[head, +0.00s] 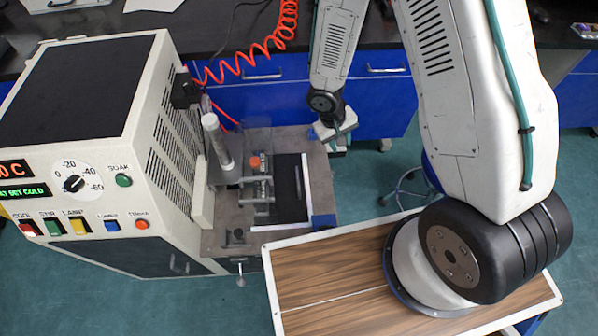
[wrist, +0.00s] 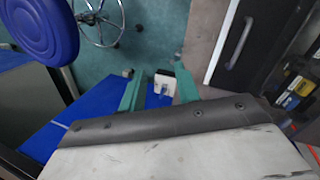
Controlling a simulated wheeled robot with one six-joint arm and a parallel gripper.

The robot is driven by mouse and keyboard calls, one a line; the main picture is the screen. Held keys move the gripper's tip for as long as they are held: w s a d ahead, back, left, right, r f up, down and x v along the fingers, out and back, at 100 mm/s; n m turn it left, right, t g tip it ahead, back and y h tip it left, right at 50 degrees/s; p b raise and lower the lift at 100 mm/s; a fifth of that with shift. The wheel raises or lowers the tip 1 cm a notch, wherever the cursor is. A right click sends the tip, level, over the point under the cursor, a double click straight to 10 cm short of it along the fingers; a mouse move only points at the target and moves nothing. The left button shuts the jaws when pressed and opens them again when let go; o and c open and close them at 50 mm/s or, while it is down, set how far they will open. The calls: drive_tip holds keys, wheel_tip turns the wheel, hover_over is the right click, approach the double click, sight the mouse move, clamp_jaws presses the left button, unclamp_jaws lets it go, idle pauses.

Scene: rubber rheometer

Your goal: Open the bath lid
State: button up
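The bath lid (head: 290,190) is a black panel with a pale edge strip, lying flat on the grey deck beside the machine. In the wrist view the lid (wrist: 262,35) is at the upper right, with a grey bar handle (wrist: 236,45) near its pale-edged side. My gripper (head: 338,138) is beyond the deck's far right corner, apart from the lid. In the wrist view its two teal fingers (wrist: 155,75) are spread with a gap between them. They are left of the handle and touch nothing that I can make out.
The cream machine (head: 85,130) with dial and buttons stands at left. A metal cylinder (head: 215,140) and a small fixture (head: 260,185) stand left of the lid. A blue stool (wrist: 40,25) is near the gripper. A wood-topped table (head: 330,275) is in front.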

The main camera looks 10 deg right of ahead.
drive_tip(key=a+f+m+y, duration=0.1)
drive_tip(key=a+f+y, duration=0.2)
drive_tip(key=a+f, duration=0.5)
drive_tip(key=m+t+y, duration=0.1)
drive_tip(key=m+y, duration=0.1)
approach(298, 176)
drive_tip(key=shift+m, duration=0.3)
drive_tip(key=f, duration=0.5)
drive_tip(key=a+f, duration=0.1)
drive_tip(key=f, duration=0.1)
drive_tip(key=shift+w+a+f, duration=0.1)
drive_tip(key=shift+w+f, duration=0.05)
drive_tip(key=shift+f, duration=0.25)
clamp_jaws()
